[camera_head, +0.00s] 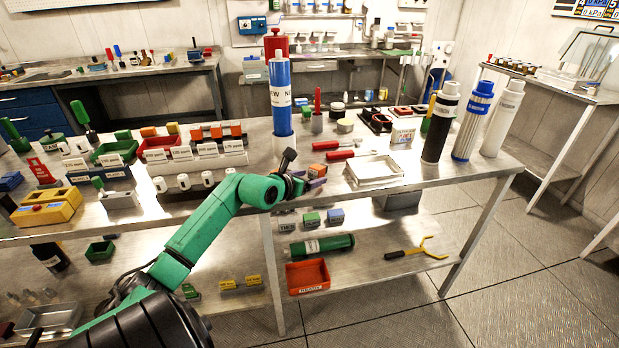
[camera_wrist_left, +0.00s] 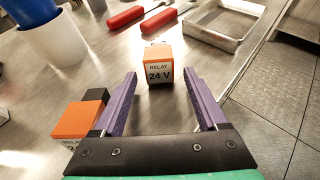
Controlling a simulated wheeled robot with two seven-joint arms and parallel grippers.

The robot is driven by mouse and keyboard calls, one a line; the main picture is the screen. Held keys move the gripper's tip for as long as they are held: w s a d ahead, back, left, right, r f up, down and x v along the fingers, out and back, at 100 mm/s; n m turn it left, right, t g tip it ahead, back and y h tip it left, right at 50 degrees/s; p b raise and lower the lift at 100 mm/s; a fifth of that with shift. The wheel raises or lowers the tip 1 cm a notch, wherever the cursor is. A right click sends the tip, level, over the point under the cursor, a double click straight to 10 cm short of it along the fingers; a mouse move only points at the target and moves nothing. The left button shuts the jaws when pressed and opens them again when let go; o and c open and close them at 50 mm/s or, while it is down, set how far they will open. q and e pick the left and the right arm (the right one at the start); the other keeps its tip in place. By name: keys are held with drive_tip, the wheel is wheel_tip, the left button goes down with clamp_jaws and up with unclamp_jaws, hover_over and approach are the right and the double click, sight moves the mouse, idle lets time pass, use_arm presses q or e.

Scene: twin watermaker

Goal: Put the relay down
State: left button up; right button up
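The relay is an orange block with a white label reading "RELAY 24 V"; it shows in the left wrist view (camera_wrist_left: 158,65) and the head view (camera_head: 318,170). It stands upright on the metal bench top (camera_head: 265,155). My left gripper (camera_wrist_left: 161,82) is open, its two purple fingers apart. The relay is between and just beyond the fingertips, with a gap visible on each side. In the head view my left gripper (camera_head: 315,185) is low at the bench's front edge, partly hiding the area. My right gripper is in neither view.
A second orange block with a dark part (camera_wrist_left: 80,120) lies left of my left finger. Red-handled tools (camera_head: 335,150) and a metal tray (camera_head: 375,170) lie behind and to the right. A blue cylinder in a white holder (camera_head: 280,95) stands behind.

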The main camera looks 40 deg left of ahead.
use_arm(q)
drive_tip(key=b+v, duration=0.1)
drive_tip(key=v, duration=1.1)
drive_tip(key=w+d+f+n+t+h, duration=0.1)
drive_tip(key=w+d+n+t+h, duration=0.2)
drive_tip(key=d+n+h, duration=0.4)
wheel_tip(320, 180, down, 24)
drive_tip(key=a+n+g+y, duration=0.15)
drive_tip(key=n+y, duration=0.45)
drive_tip(key=n, duration=1)
drive_tip(key=s+d+f+n+g, duration=0.25)
drive_tip(key=s+f, duration=0.25)
drive_tip(key=f, duration=0.5)
drive_tip(key=s+d+f+n+g, duration=0.1)
drive_tip(key=s+f+n+g, duration=0.15)
drive_tip(key=s+f, duration=0.45)
drive_tip(key=s+d+f+n+g, duration=0.1)
drive_tip(key=s+d+f+g, duration=0.3)
drive_tip(key=s+f, duration=0.5)
drive_tip(key=s+d+f+n+g+h, duration=0.1)
drive_tip(key=s+d+f+g, duration=0.3)
drive_tip(key=s+f, duration=0.5)
drive_tip(key=s+n, duration=0.1)
drive_tip(key=s, duration=0.4)
drive_tip(key=shift+d+n+g, duration=0.3)
drive_tip(key=shift+g, duration=0.05)
